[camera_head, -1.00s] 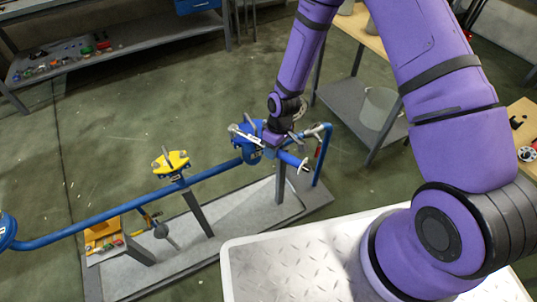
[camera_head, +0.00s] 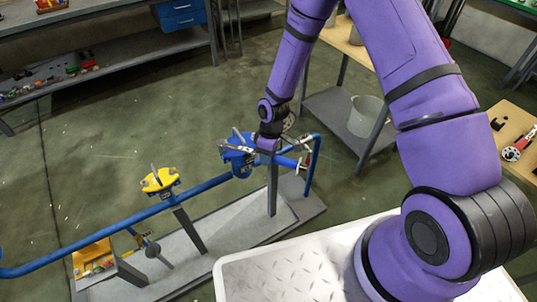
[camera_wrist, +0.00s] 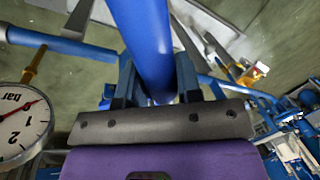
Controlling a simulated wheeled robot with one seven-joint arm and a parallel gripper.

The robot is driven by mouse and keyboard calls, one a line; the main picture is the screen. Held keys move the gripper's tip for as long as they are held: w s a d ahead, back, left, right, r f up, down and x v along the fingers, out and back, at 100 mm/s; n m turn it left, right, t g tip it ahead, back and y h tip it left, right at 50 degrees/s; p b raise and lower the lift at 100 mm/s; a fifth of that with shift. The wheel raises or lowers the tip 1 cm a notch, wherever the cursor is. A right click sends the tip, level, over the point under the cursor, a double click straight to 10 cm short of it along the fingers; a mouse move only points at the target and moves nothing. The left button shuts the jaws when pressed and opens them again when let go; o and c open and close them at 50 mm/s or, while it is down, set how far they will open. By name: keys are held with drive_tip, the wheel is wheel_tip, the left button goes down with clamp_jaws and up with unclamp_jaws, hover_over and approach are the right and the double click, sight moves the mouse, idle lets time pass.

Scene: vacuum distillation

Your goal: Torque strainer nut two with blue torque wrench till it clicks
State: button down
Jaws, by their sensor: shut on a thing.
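My gripper (camera_wrist: 150,95) shows in the wrist view with its two dark blue fingers on either side of a thick blue cylinder (camera_wrist: 145,35). It is shut on this cylinder, which looks like the blue torque wrench's handle; its far end is out of view. In the head view my gripper (camera_head: 268,143) is at the blue strainer (camera_head: 238,158) on the right end of the pipe, just right of its top. Silver bars stick out around the strainer top. The strainer nuts are too small and covered to tell apart, and the wrench head's seating cannot be seen.
A round gauge (camera_wrist: 20,125) is close to my gripper's left in the wrist view. A yellow-topped valve (camera_head: 160,180) stands on the blue pipe (camera_head: 110,222), left of the strainer. A table with a grey bucket (camera_head: 368,115) underneath stands behind. Open floor lies behind the pipe.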

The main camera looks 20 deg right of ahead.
drive_tip(key=shift+s+a+m, duration=0.65)
drive_tip(key=shift+s+m, duration=0.15)
drive_tip(key=shift+s, duration=0.05)
drive_tip(key=shift+s+a+m+t, duration=0.3)
drive_tip(key=shift+s+a+m, duration=0.7)
drive_tip(key=shift+a, duration=0.2)
drive_tip(key=a+m, duration=0.1)
drive_tip(key=s+a+m, duration=0.1)
drive_tip(key=shift+s+a+t+y, duration=0.3)
drive_tip(key=shift+a, duration=0.1)
